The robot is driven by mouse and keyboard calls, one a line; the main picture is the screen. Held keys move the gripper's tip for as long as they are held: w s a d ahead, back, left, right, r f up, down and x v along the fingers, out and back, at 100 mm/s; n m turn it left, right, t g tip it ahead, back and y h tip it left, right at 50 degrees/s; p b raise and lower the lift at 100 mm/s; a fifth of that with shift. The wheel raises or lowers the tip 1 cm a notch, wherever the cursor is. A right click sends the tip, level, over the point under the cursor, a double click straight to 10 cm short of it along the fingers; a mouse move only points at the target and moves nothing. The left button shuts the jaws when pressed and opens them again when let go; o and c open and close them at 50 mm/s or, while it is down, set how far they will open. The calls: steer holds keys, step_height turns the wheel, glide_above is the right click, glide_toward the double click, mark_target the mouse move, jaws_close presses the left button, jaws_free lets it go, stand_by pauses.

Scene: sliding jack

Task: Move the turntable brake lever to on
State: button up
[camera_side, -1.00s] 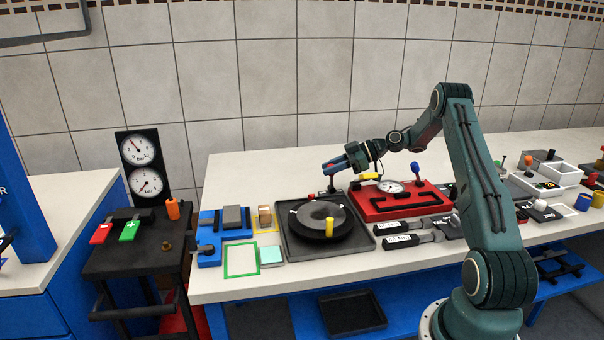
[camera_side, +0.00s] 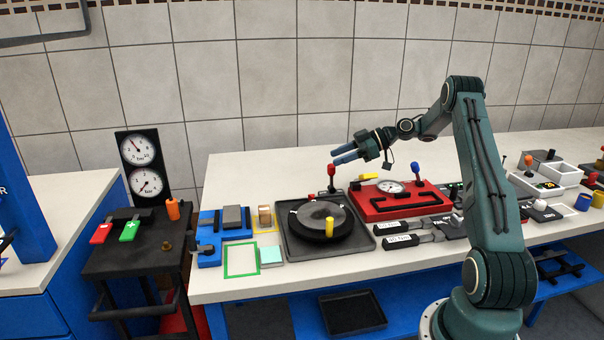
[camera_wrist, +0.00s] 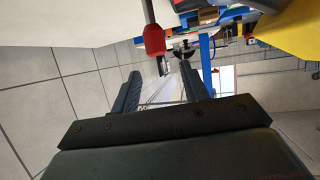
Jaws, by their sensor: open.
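The turntable (camera_side: 322,219) is a dark disc with a yellow peg, set in a dark square tray. A lever with a red knob (camera_side: 332,169) stands upright at the tray's back right corner; I take it to be the brake lever. My gripper (camera_side: 340,157) is open and empty, its blue-grey fingers pointing left, just above and beside the red knob. In the wrist view the red knob (camera_wrist: 154,40) on its grey rod shows beyond the fingertips of my gripper (camera_wrist: 160,82), apart from both fingers. The lever's base is hidden in the wrist view.
A red panel (camera_side: 400,205) with a gauge and a blue-knobbed lever (camera_side: 414,171) stands right of the turntable. Blue fixtures (camera_side: 209,252) and a green frame (camera_side: 241,260) lie to the left. Air above the turntable is clear.

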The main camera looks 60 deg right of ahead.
mark_target(331, 178)
steer(key=shift+r, duration=2.25)
step_height(331, 178, up, 5)
steer(key=s+d+g+h, duration=0.2)
steer(key=g+h, duration=0.3)
steer(key=g, duration=0.2)
steer(key=shift+s+r, duration=0.15)
steer(key=shift+s, duration=0.15)
steer(key=shift+w+f, duration=0.1)
steer(key=shift+f, duration=0.1)
steer(key=shift+s+x, duration=0.1)
steer(key=shift+x, duration=3.25)
steer(key=shift+s+x, duration=0.15)
steer(key=shift+x, duration=3.2)
steer(key=shift+a, duration=0.1)
steer(key=shift+c, duration=0.3)
jaws_close()
